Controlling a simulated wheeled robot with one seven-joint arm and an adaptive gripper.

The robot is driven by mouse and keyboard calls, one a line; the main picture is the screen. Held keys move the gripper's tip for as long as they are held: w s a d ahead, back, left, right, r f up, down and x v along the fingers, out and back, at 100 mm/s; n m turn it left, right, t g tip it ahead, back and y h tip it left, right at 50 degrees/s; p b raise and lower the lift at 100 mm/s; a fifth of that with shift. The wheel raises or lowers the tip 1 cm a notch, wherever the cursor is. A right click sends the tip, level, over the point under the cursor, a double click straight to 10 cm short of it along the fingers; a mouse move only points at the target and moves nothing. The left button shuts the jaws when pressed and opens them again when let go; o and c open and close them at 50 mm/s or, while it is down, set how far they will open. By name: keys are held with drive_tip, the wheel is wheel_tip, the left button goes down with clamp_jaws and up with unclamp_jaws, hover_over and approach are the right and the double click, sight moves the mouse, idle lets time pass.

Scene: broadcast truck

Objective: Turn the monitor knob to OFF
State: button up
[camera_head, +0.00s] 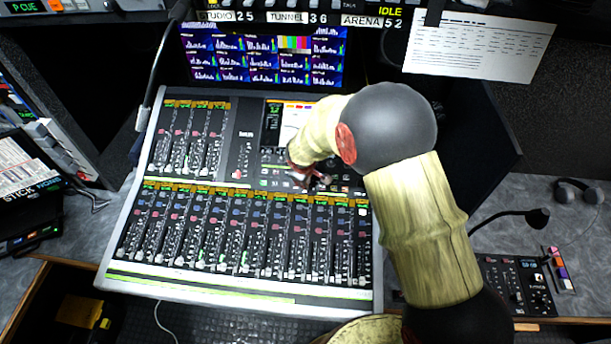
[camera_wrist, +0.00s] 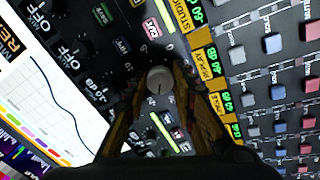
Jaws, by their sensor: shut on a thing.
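My gripper (camera_head: 308,180) is over the right part of the mixing console, just below its screen. In the wrist view its two fingers (camera_wrist: 159,83) are shut on a small round grey knob (camera_wrist: 158,79), one finger on each side. A short mark shows on the knob's face, but its exact setting is hard to read. I take it for the monitor knob; its own label cannot be made out. OFF lettering (camera_wrist: 62,53) shows on the panel at the upper left of the wrist view. In the head view my gripper and arm hide the knob.
The mixing console (camera_head: 235,290) fills the middle, with fader rows around the gripper. A meter display (camera_head: 262,60) stands behind it. A paper sheet (camera_head: 480,45) hangs at the upper right. A gooseneck microphone (camera_head: 535,217) and a small control panel (camera_head: 510,280) are at the right.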

drive_tip(key=n+p, duration=0.2)
drive_tip(key=n, duration=0.2)
drive_tip(key=shift+r+n, duration=0.1)
drive_tip(key=shift+n, duration=0.2)
drive_tip(key=n+p, duration=0.2)
drive_tip(key=n, duration=0.1)
drive_tip(key=shift+w+n+p, duration=0.1)
drive_tip(key=shift+n+p, duration=0.2)
drive_tip(key=shift+n, duration=0.1)
drive_tip(key=n+p, duration=0.2)
drive_tip(key=n, duration=0.1)
drive_tip(key=shift+n+p, duration=0.85)
drive_tip(key=shift+n, duration=1.25)
drive_tip(key=o, duration=1.2)
drive_tip(key=shift+c, duration=0.2)
